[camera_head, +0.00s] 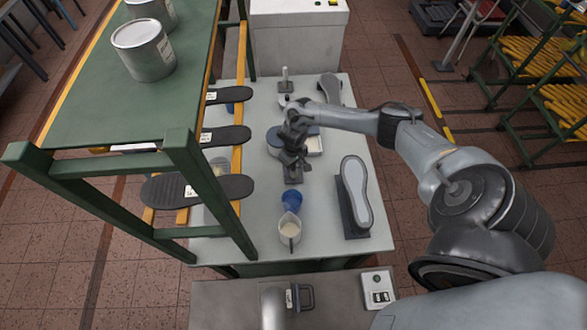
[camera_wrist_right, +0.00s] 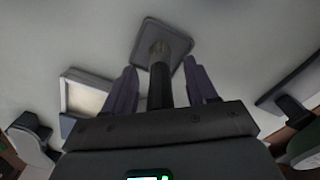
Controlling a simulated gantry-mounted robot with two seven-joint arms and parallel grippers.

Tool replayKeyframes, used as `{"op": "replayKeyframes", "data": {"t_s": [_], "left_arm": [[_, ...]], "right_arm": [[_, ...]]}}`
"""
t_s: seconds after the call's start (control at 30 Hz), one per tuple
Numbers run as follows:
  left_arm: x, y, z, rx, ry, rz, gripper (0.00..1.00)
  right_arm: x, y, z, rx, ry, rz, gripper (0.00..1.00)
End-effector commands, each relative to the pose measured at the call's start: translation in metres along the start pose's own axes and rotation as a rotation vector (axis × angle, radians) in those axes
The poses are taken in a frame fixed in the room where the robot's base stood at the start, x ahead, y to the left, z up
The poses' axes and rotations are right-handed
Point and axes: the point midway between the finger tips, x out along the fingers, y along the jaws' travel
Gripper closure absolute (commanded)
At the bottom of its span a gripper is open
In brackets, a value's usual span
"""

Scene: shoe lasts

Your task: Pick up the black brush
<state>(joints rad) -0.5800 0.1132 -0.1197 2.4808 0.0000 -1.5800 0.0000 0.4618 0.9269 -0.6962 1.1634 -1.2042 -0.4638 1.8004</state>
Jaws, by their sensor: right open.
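The black brush (camera_wrist_right: 160,85) stands out clearly in the right wrist view. Its dark handle points towards the camera and its pale bristles are at the far end, over a grey square plate (camera_wrist_right: 180,45). My right gripper (camera_wrist_right: 161,66) is open, with one finger on each side of the brush and visible gaps to both. In the head view my right gripper (camera_head: 292,163) is above the middle of the white table, over the small dark plate (camera_head: 293,181), and hides most of the brush. My left gripper is not in view.
A shoe last (camera_head: 356,190) on a dark stand is at the right. Several dark soles (camera_head: 225,136) and a green rack (camera_head: 185,165) border the left.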

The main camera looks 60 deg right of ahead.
Motion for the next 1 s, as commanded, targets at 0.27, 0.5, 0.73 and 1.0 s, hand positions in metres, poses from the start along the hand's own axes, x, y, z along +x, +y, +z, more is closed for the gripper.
{"op": "replayKeyframes", "data": {"t_s": [0.27,0.5,0.73,1.0], "left_arm": [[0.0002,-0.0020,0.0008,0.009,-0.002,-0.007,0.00],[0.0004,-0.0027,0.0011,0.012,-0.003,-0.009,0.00],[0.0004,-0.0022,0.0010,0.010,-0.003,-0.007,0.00],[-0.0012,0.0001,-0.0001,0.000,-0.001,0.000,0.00]], "right_arm": [[-0.0005,0.0001,-0.0001,0.000,0.000,0.000,0.64],[-0.0006,0.0001,-0.0001,0.000,0.000,0.000,1.00],[-0.0009,0.0002,-0.0002,0.000,0.000,0.000,1.00],[-0.0102,0.0003,-0.0004,-0.002,0.001,0.000,1.00]]}}
